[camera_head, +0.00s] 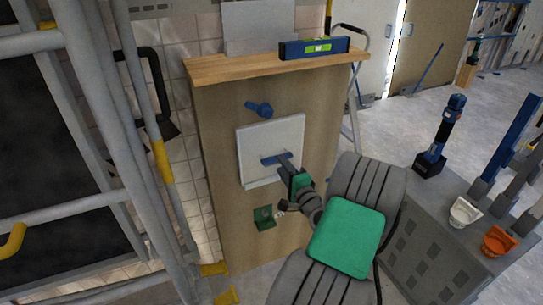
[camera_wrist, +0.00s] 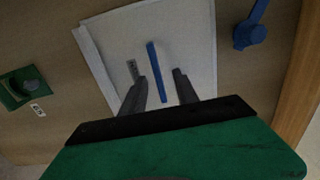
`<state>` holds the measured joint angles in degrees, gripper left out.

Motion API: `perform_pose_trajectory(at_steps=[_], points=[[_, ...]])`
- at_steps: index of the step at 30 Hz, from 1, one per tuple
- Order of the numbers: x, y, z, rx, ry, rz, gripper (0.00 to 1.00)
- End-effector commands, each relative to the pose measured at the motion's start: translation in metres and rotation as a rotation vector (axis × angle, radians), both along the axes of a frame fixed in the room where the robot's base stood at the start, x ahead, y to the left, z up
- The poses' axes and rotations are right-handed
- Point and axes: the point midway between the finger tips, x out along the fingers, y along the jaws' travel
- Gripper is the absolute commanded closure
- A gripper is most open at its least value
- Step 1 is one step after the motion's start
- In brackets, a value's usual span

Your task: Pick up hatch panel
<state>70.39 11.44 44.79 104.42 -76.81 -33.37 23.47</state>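The hatch panel (camera_head: 258,137) is a pale square plate on the front of a wooden board. It also shows in the wrist view (camera_wrist: 195,32). A narrow blue handle (camera_wrist: 157,72) stands at its middle. My gripper (camera_head: 282,160) is in front of the panel at the handle. In the wrist view my gripper (camera_wrist: 156,74) is open, with one finger on each side of the handle and gaps between. I cannot tell whether the fingertips reach past the handle's front. The handle is partly hidden by my gripper in the head view.
A blue knob (camera_head: 260,109) sticks out of the board (camera_head: 220,120) above the panel. A green fitting (camera_head: 265,217) is below it. A blue level (camera_head: 314,47) lies on the wooden top ledge (camera_head: 235,67). Metal scaffold tubes (camera_head: 100,100) stand close on the left.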

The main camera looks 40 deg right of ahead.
Motion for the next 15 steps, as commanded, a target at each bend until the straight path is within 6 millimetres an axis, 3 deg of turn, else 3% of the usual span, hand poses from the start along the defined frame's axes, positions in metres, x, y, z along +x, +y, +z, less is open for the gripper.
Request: perform_pose_trajectory(at_steps=[7,15], points=[[0.041,-0.011,-0.005,-0.002,0.003,0.005,0.64],[0.046,-0.014,-0.005,-0.002,0.003,0.001,0.64]])
